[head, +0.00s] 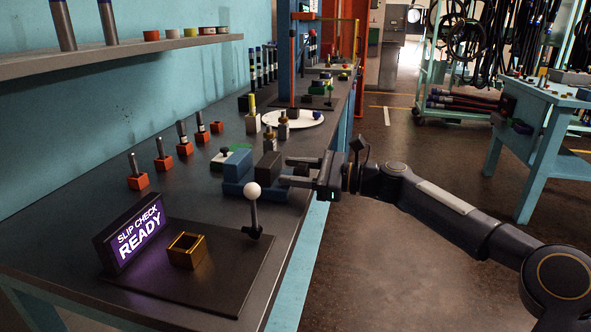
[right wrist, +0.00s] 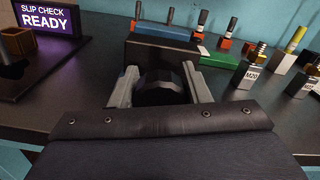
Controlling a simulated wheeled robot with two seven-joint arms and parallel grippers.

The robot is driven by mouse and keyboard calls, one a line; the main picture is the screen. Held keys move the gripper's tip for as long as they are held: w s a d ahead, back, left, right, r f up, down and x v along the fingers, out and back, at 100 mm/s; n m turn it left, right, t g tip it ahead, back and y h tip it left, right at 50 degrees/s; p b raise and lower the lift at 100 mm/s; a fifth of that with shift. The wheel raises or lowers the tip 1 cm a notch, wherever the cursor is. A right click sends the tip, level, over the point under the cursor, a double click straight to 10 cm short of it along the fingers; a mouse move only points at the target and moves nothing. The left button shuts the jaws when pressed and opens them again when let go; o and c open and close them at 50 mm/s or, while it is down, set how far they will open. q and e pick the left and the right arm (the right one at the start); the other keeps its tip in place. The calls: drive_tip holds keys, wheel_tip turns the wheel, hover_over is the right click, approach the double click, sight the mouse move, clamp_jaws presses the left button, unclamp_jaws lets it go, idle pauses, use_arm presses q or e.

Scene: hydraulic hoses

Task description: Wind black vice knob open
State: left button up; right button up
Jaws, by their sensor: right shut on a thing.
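The vice stands on the bench with a blue jaw (head: 237,164) and a dark block-like jaw (head: 268,166) on a blue base. In the right wrist view the dark jaw (right wrist: 155,53) is in front of the blue one (right wrist: 160,29). The round, faceted black knob (right wrist: 160,90) sits on the near side of the vice, between the fingers of my right gripper (right wrist: 161,82). My right gripper (head: 289,171) reaches in from the right in the head view, one finger on each side of the knob, shut on it. The left gripper is not in view.
A lit "SLIP CHECK READY" sign (head: 134,232), an open brass-coloured box (head: 187,250) and a white-balled lever (head: 252,204) stand nearer on the bench. Orange-based pegs, a green block and a white round tray (head: 300,119) lie beyond. Open floor is to the right.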

drive_tip(key=shift+n, duration=0.6)
drive_tip(key=o, duration=1)
drive_tip(key=shift+c, duration=0.2)
